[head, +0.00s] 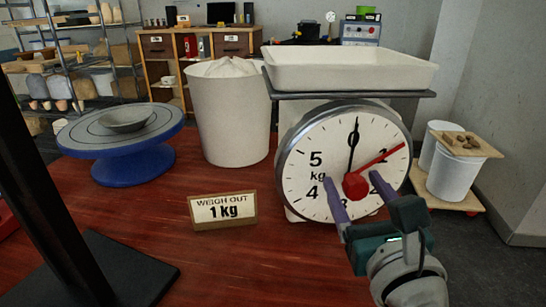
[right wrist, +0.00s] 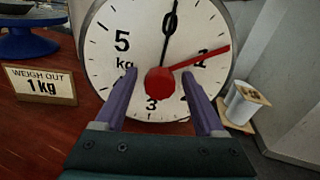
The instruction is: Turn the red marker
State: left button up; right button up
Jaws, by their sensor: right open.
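The red marker (head: 383,158) is a pointer with a round red knob on the white dial (head: 318,140) of a kitchen scale. It slants up and right, its tip near the 1. It also shows in the right wrist view (right wrist: 201,58). The black needle (head: 353,143) points up at the 0. My right gripper (head: 352,177) is open, its purple fingers on either side of the knob; it also shows in the right wrist view (right wrist: 157,74). I cannot tell whether the fingers touch the knob. My left gripper is not in view.
A white tray (head: 350,72) tops the scale. A sign (head: 223,209) reading "WEIGH OUT 1 kg" stands on the red table (head: 245,270). A tall white bin (head: 232,120) and a blue turntable (head: 125,168) with a bowl stand left. A black post (head: 50,225) rises at the left front.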

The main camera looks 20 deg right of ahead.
jog(key=shift+c, duration=0.2)
grip_shut()
dwell(1.1)
